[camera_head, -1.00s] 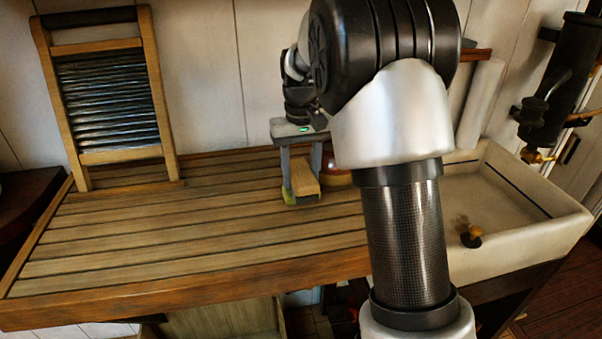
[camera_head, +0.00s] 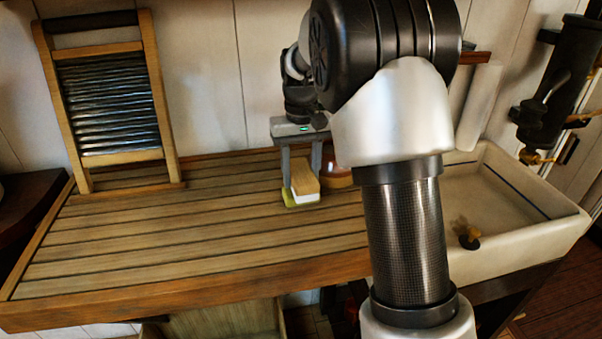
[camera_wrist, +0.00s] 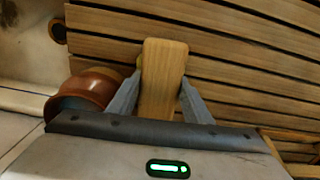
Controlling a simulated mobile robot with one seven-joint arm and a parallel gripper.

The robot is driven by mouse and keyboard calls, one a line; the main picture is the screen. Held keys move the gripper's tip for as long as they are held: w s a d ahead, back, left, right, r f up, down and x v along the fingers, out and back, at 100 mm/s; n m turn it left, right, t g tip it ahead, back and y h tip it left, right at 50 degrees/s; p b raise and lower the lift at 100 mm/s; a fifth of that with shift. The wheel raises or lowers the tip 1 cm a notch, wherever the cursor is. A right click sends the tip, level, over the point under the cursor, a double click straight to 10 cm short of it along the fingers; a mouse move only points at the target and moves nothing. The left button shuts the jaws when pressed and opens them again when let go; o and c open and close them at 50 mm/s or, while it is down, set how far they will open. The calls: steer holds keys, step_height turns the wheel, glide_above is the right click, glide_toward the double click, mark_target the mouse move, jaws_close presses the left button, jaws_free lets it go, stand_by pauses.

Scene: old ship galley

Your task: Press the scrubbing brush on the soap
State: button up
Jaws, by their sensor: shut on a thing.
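The scrubbing brush, with a wooden back (camera_head: 304,179) and white bristles (camera_head: 306,197) facing down, is between the fingers of my gripper (camera_head: 302,178). The gripper is shut on it and points down over the slatted board. The yellow-green soap (camera_head: 289,201) shows under the brush and past its left and front edges. The brush is over the soap, seemingly resting on it, but I cannot tell how firmly they touch.
A reddish-brown bowl (camera_head: 338,177) stands close to the right of my gripper, also in the wrist view (camera_wrist: 88,88). A washboard (camera_head: 110,110) leans on the wall at the left. A sink (camera_head: 520,222) is at the right. The slatted board (camera_head: 170,240) is clear at the left.

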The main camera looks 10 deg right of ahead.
mark_target(301, 171)
steer(key=shift+r+p, duration=2.2)
steer(key=shift+r, duration=0.75)
steer(key=s+f, duration=0.3)
steer(key=s, duration=0.5)
steer(key=shift+s+f+m, duration=0.25)
steer(key=shift+s+m, duration=0.05)
